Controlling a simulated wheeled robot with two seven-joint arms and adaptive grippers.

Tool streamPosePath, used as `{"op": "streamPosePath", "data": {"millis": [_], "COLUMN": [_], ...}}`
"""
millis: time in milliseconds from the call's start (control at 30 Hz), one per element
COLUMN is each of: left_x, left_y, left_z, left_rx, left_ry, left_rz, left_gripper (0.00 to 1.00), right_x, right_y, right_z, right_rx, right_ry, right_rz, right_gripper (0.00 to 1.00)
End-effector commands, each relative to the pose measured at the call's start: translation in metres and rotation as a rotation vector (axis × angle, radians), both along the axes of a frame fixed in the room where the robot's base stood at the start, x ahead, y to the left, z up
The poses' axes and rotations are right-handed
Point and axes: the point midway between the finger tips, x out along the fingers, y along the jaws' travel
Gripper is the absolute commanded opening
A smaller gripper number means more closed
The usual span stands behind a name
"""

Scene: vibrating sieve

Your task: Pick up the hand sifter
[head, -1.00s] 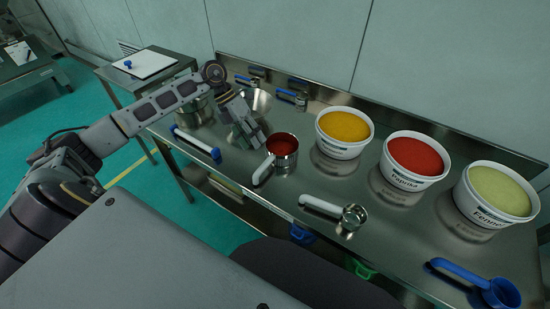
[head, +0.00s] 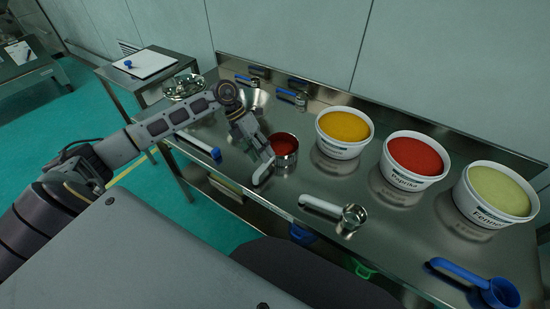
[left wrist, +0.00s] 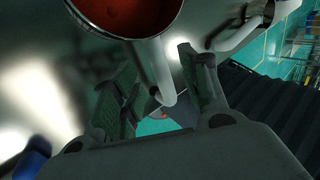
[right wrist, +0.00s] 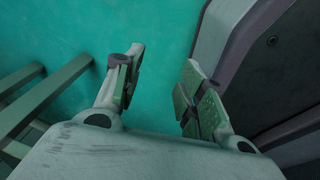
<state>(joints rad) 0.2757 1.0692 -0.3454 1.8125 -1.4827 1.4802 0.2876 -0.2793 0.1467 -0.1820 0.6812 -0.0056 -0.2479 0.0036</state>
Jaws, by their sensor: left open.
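The hand sifter (head: 285,147) is a metal cup holding red powder, with a white handle, standing on the steel table in the head view. In the left wrist view the sifter (left wrist: 125,12) is at the top, its white handle (left wrist: 162,75) pointing down between my fingers. My left gripper (head: 266,156) is open at the handle, one finger on each side. In the left wrist view a gap shows between the handle and the fingers of this gripper (left wrist: 158,62). My right gripper (right wrist: 162,75) is open and empty, away from the table over the green floor.
A smaller metal cup with a white handle (head: 352,216) lies to the right. Tubs of yellow (head: 343,128), red (head: 415,156) and pale green powder (head: 498,190) stand behind. A blue scoop (head: 502,292) is at front right. A blue-ended white tool (head: 213,153) lies left.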

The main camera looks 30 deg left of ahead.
Motion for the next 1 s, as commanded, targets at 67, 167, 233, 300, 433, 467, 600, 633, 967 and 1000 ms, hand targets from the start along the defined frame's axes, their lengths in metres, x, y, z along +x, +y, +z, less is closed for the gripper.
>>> {"op": "streamPosePath", "data": {"millis": [67,167,233,300,433,467,600,633,967,1000], "left_x": [0.000,0.001,0.002,0.002,0.002,0.002,0.001,0.001,0.001,0.001], "left_y": [-0.003,-0.007,-0.011,-0.014,-0.022,-0.023,-0.026,-0.026,-0.026,-0.026], "left_z": [-0.004,-0.011,-0.016,-0.022,-0.033,-0.035,-0.041,-0.041,-0.041,-0.041], "left_rx": [-0.003,-0.002,-0.003,-0.002,-0.002,-0.001,-0.001,-0.001,0.000,0.000], "left_ry": [0.001,0.001,0.002,0.002,0.002,0.002,0.001,0.001,0.000,0.000], "left_rz": [-0.001,-0.001,0.000,-0.001,-0.001,-0.001,-0.001,-0.001,0.000,0.000], "left_gripper": [0.44,0.44,0.44,0.44,0.44,0.44,0.44,0.44,0.44,0.44], "right_x": [-0.001,-0.004,-0.007,-0.011,-0.017,-0.018,-0.017,-0.017,-0.014,-0.013], "right_y": [-0.001,-0.002,-0.003,-0.005,-0.009,-0.010,-0.012,-0.012,-0.009,-0.008], "right_z": [0.000,0.001,0.001,0.000,0.000,0.000,0.001,0.001,0.001,0.001], "right_rx": [0.000,-0.002,-0.004,-0.005,-0.010,-0.010,-0.013,-0.013,-0.010,-0.008], "right_ry": [0.002,0.003,0.006,0.012,0.018,0.020,0.018,0.018,0.013,0.013], "right_rz": [0.000,0.001,0.000,0.001,0.001,0.001,0.002,0.002,0.002,0.001], "right_gripper": [0.40,0.40,0.40,0.40,0.40,0.40,0.40,0.40,0.40,0.40]}}
